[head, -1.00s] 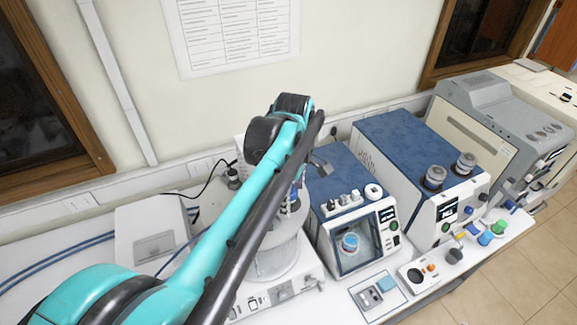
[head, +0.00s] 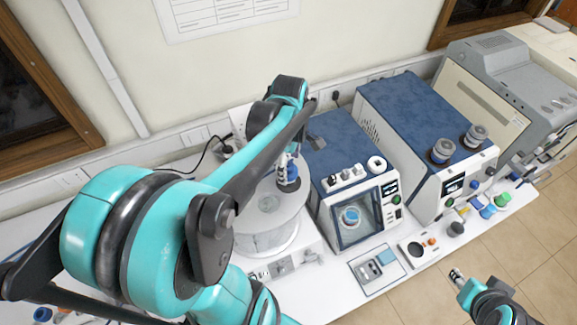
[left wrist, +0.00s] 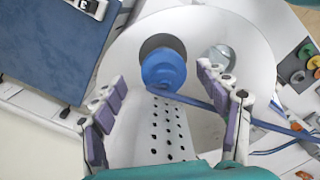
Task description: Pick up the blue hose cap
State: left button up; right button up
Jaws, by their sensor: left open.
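The blue hose cap (left wrist: 164,70) is round and sits over a dark round fitting at the white cylinder (left wrist: 255,60) in the left wrist view. No grip on the cap shows. In the head view my left arm hides most of this gripper. My right gripper (head: 457,276) shows small at the lower right; its jaws are unclear.
A blue-topped machine (head: 345,150) with a windowed chamber stands right of the cylinder. A larger blue-topped machine (head: 410,110) and a grey machine (head: 490,90) stand farther right. A blue hose (left wrist: 195,102) runs right from near the cap. Small colored parts (head: 490,208) lie along the bench's right edge.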

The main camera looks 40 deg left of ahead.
pick_arm(q)
jog(key=shift+s+d+f, duration=0.1)
jog(key=shift+f, duration=0.1)
jog(key=shift+s+d+r, duration=0.1)
jog(key=shift+s+d, duration=0.1)
jog(key=shift+w+a, duration=0.15)
jog(key=c, duration=1.1)
